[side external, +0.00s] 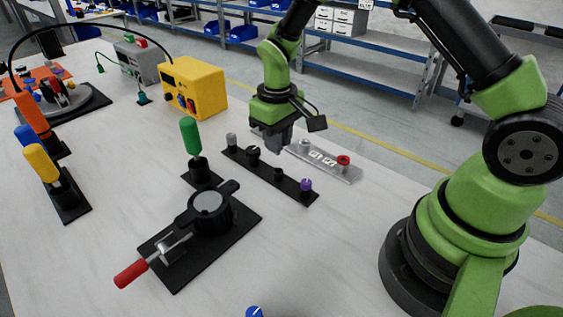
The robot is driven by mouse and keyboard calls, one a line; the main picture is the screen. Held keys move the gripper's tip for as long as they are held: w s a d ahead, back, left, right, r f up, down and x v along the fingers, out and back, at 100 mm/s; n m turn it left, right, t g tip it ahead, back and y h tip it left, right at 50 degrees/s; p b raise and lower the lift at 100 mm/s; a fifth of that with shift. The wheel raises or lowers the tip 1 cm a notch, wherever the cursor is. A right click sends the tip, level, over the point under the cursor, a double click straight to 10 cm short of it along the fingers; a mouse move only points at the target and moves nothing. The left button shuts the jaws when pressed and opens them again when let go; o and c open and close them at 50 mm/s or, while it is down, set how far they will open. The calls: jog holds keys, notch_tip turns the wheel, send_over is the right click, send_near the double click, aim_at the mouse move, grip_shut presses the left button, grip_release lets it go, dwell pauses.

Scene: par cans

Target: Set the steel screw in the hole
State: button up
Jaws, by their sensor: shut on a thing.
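My gripper (284,140) points down over the table, between a black strip (266,167) and a clear-grey plate (326,168). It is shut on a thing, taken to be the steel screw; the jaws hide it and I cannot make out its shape. The grey plate carries a red ringed part (343,161) at its right end and pale markings in its middle. A small grey part (304,146) shows at its left end, close to my gripper; I cannot tell whether it is a hole or a screw head. The black strip holds a grey-topped part (231,140) and a purple knob (306,186).
A green-handled tool (191,137) stands left of the strip. A black clamp fixture (208,209) with a red lever (131,273) lies in front. A yellow box (194,87) stands behind. Screwdrivers (41,163) stand at the left. The table's front middle is mostly clear.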

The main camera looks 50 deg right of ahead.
jog(key=s+d+m, duration=0.5)
jog(key=s+d, duration=0.4)
jog(key=d, duration=0.3)
jog(key=shift+f, duration=2.35)
jog(key=shift+f, duration=0.1)
jog(key=o, duration=0.4)
jog(key=shift+o, duration=0.2)
jog(key=o, duration=0.6)
jog(key=shift+c, duration=0.2)
